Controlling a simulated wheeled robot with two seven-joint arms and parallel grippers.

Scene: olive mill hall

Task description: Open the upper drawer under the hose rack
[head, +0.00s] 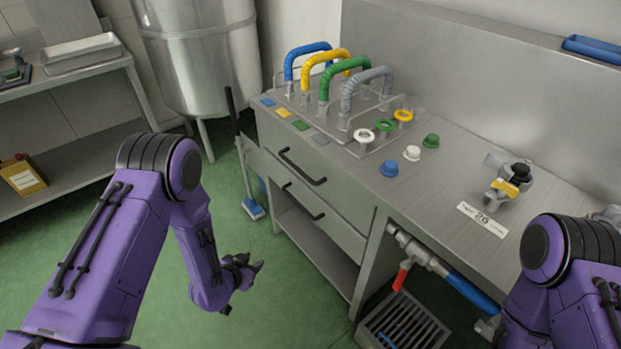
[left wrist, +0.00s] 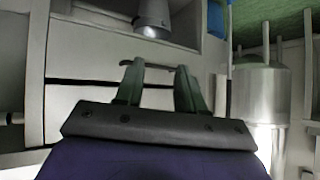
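The hose rack (head: 322,120) stands on the steel counter, with blue, yellow, green and grey hose loops. Under it is the upper drawer (head: 338,190), which looks closed, with a dark bar handle (head: 300,167). The lower drawer (head: 340,232) sits below it with a similar handle (head: 303,202). My left gripper (head: 256,266) is empty, in front of and to the left of the drawers, apart from them. In the left wrist view its two fingers (left wrist: 158,82) are spread, facing drawer fronts; a dark handle (left wrist: 150,66) shows beyond the fingertips. My right gripper is out of view.
A blue-footed broom (head: 252,208) leans at the cabinet's left end. An open shelf (head: 315,245) lies below the drawers. A pipe with a red handle (head: 402,275) and a floor grate (head: 405,325) are to the right. Green floor in front of the drawers is clear.

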